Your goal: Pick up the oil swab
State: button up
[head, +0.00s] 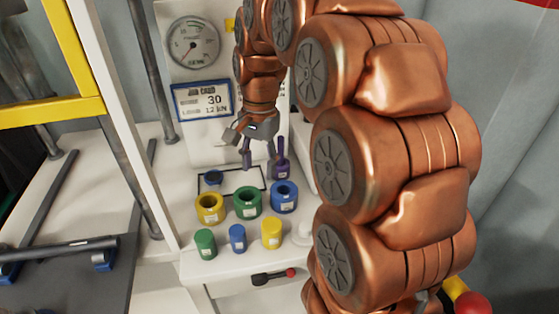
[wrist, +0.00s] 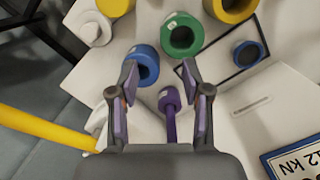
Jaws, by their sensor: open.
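The oil swab looks to be the purple piece (head: 281,168) with a thin upright stem and a wider base, standing on the white bench behind the blue ring. My gripper (head: 259,162) points down above the bench, just left of the swab in the head view. Its fingers (wrist: 160,78) are spread apart with nothing held. I cannot tell whether a finger touches the swab.
Yellow (head: 209,208), green (head: 247,202) and blue (head: 284,196) rings stand close in front. Green (head: 205,244), blue (head: 237,238) and yellow (head: 271,233) cylinders are nearer. A small dark blue cup (head: 213,178) sits in a black-outlined area. A gauge panel (head: 192,43) rises behind.

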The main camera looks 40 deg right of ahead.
aim_at(279, 155)
jog(key=w+d+f+m+b, duration=0.1)
jog(key=w+d+m, duration=0.3)
jog(key=d, duration=0.2)
jog(key=w+d+m+b, duration=0.1)
jog(key=w+d+m, duration=0.35)
jog(key=d, duration=0.25)
jog(key=shift+t, duration=0.4)
jog(key=shift+a+f+p, duration=0.25)
jog(key=shift+f+p, duration=0.15)
jog(key=shift+f, duration=0.85)
jog(key=shift+a+f+p, duration=0.25)
jog(key=shift+f+p, duration=0.2)
jog(key=shift+f, duration=0.85)
jog(key=shift+a+f+p, duration=0.25)
jog(key=shift+f+p, duration=0.15)
jog(key=shift+f, duration=0.85)
grip_shut()
